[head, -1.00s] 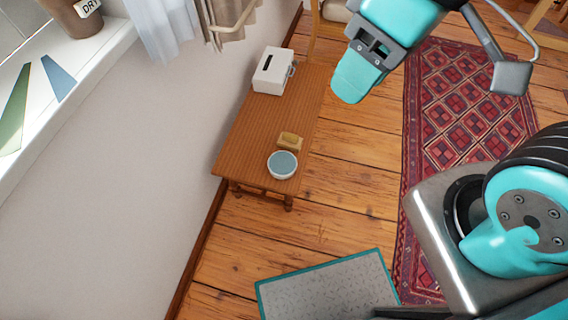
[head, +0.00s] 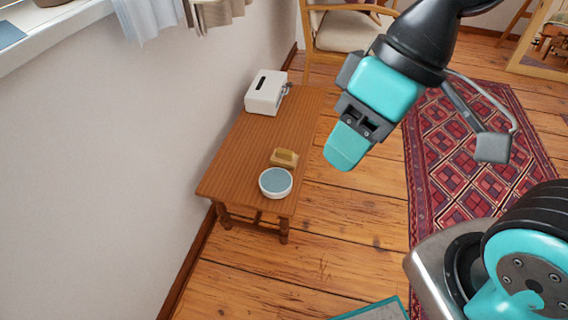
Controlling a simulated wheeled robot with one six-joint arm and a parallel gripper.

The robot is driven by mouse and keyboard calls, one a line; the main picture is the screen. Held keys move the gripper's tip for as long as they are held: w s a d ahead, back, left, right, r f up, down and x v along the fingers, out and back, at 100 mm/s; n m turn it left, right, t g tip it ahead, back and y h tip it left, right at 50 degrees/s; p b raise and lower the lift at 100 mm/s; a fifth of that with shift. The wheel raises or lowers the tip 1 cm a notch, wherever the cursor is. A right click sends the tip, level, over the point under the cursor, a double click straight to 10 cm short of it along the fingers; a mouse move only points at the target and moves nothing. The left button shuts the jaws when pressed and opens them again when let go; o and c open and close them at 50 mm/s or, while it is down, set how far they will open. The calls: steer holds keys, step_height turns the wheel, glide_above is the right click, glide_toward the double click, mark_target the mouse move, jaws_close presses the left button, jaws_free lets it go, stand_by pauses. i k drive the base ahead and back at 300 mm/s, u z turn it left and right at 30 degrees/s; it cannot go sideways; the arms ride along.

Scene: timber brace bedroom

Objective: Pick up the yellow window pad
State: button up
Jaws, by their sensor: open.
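The yellow window pad (head: 284,158) is a small tan-yellow block. It lies on the wooden table (head: 245,150), just behind a round white bowl with a blue-grey inside (head: 275,182). My gripper (head: 346,148) is teal and dark grey and points down to the right of the table. It appears above the floor in the picture, apart from the pad. It is open, with nothing seen in it; one finger mostly hides the other.
A white box with a dark slot (head: 265,92) stands at the table's far end. The wall (head: 110,180) runs along the table's left side. A cushioned chair (head: 345,32) stands behind. A red patterned rug (head: 455,150) lies right; floor between is bare.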

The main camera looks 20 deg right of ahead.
mark_target(282, 157)
steer(key=z, duration=0.6)
steer(key=i, duration=0.7)
steer(key=u, duration=1.35)
